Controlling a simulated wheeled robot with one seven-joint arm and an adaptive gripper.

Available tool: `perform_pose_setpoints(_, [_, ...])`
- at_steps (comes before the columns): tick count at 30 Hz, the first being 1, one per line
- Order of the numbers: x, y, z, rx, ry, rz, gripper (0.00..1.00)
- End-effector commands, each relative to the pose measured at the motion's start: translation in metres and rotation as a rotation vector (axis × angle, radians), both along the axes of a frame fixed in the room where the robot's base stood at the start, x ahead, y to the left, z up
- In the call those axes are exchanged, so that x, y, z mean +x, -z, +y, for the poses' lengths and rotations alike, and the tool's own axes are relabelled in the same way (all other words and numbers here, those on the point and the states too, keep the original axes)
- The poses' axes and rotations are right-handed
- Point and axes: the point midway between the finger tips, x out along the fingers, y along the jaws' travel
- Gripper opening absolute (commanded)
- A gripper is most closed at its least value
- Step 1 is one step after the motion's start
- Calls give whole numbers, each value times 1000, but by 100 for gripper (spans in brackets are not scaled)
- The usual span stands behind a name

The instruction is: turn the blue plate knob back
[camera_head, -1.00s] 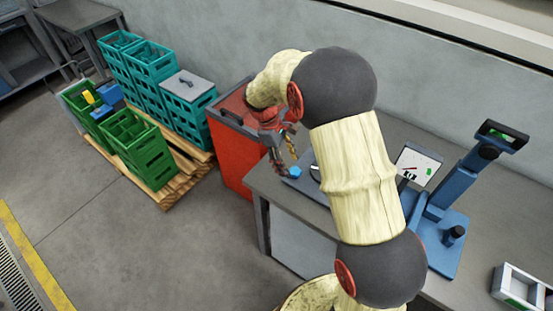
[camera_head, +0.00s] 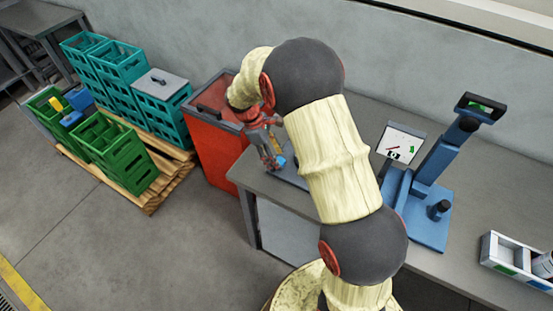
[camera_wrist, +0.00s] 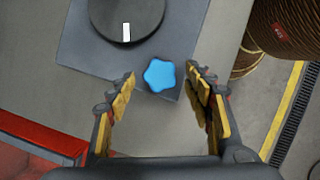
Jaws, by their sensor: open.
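The blue plate knob (camera_wrist: 159,75) is a small lobed, star-shaped knob at the corner of a dark grey plate (camera_wrist: 80,45) on the table. In the head view the knob (camera_head: 281,161) is partly hidden by my gripper (camera_head: 273,158). In the wrist view my gripper (camera_wrist: 160,78) is open, with one yellow-padded finger on each side of the knob and a gap visible between knob and fingers. I cannot tell whether the fingertips are down at knob height. A round black dial (camera_wrist: 125,18) with a white mark sits beside the knob.
A red bin (camera_head: 212,140) stands against the table's left end. A white gauge panel (camera_head: 401,143) and a blue stand (camera_head: 430,205) are to the right of my arm, with a white tray (camera_head: 493,250) farther right. Crates on a pallet (camera_head: 165,185) stand at the left.

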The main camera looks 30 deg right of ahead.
Motion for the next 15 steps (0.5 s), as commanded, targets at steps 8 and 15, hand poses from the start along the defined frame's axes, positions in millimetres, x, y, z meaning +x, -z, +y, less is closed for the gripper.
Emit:
perform_pose_setpoints(8, [-2, 7, -3, 0, 1, -2, 52])
perform_pose_setpoints(15, [-2, 7, -2, 0, 1, -2, 45])
